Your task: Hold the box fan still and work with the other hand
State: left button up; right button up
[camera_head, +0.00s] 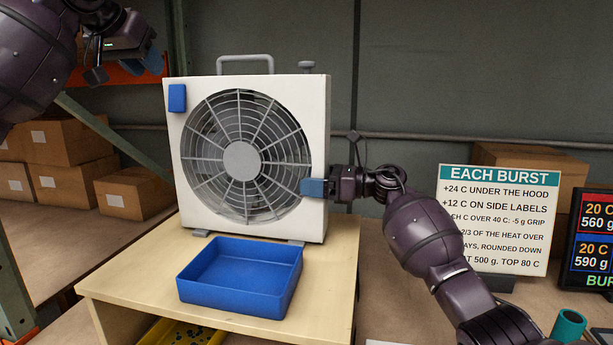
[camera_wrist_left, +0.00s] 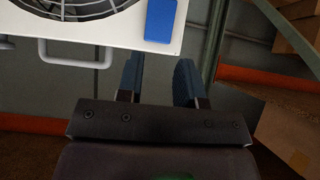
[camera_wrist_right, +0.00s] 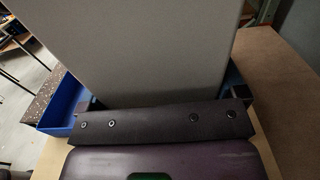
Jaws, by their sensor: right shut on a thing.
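The white box fan (camera_head: 317,120) stands upright on a light wooden stand, with a round grille, a top handle (camera_head: 245,59) and a knob. A blue patch (camera_head: 177,98) is on its upper left front corner; it also shows in the left wrist view (camera_wrist_left: 161,20). My right gripper (camera_head: 313,187) is shut on the fan's right edge, one blue finger across the front. The fan's side panel (camera_wrist_right: 150,45) fills the right wrist view between its fingers. My left gripper (camera_head: 152,66) is open and empty, left of the fan's top corner and apart from it; its fingers (camera_wrist_left: 158,82) are spread.
An empty-looking blue tray (camera_head: 240,308) sits on the stand (camera_head: 130,285) before the fan. Cardboard boxes (camera_head: 65,143) are at left. A sign (camera_head: 496,220) headed "EACH BURST", a dark display (camera_head: 590,240) and a teal cylinder (camera_head: 568,326) are at right.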

pick_arm(q)
jog(key=c, duration=0.4)
jog(key=shift+n+g, duration=0.3)
jog(key=shift+g, duration=0.3)
jog(key=a+f, duration=0.1)
jog(key=f, duration=0.1)
jog(key=a+f, duration=0.1)
jog(key=f, duration=0.2)
jog(key=w+a+f, duration=0.1)
jog(key=f, duration=0.1)
jog(key=shift+a+f, duration=0.3)
jog(key=shift+f, duration=0.1)
grip_shut()
notch_tip(320, 180, down, 4)
jog(key=s+a+f+t, duration=0.1)
jog(key=s+a, duration=0.1)
jog(key=s+d+r+t+h, duration=0.1)
jog(key=s+d+r+t, duration=0.3)
jog(key=s+r+t, duration=0.1)
jog(key=shift+s+d+r+h, duration=0.15)
jog(key=shift+s+r+h, duration=0.3)
jog(key=shift+s, duration=0.8)
jog(key=shift+r, duration=0.1)
